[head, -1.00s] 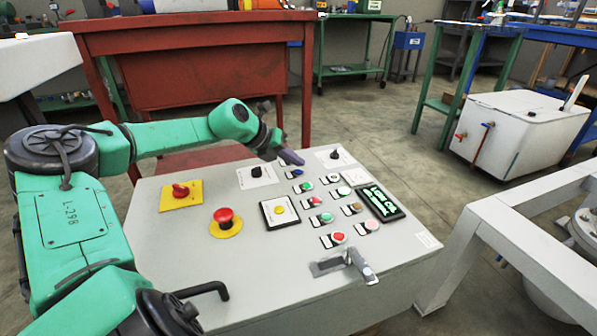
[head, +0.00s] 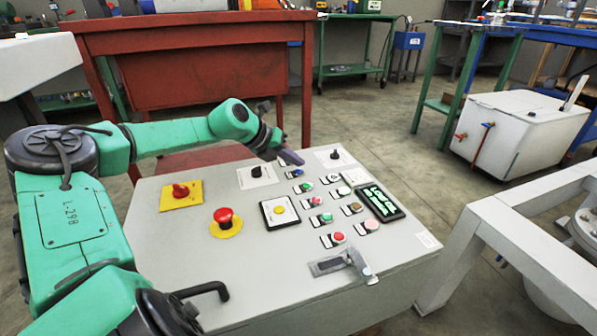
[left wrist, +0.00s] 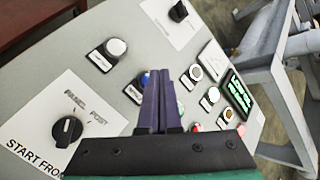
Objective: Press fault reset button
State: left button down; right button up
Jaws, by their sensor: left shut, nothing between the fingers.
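The sloped grey control panel (head: 185,240) carries several round buttons with small labels. None of the labels is legible enough to tell which is the fault reset button. Contact cannot be told. My right gripper is out of view.
A red emergency stop (head: 224,215), a red rotary switch (head: 180,190) and a yellow button (head: 279,209) sit on the left half. A lit green display (head: 380,203) is at the right. A metal fitting (head: 340,262) sits near the front edge. A red workbench (head: 200,60) stands behind.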

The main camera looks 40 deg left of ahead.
pick_arm(q)
jog(key=shift+f, duration=0.15)
jog(key=shift+f, duration=0.25)
jog(key=shift+f, duration=0.45)
dwell(0.7)
jog(key=shift+r+p, duration=0.8)
jog(key=shift+r, duration=0.05)
notch_tip(320, 180, up, 5)
jog(key=p, duration=0.5)
dwell(0.5)
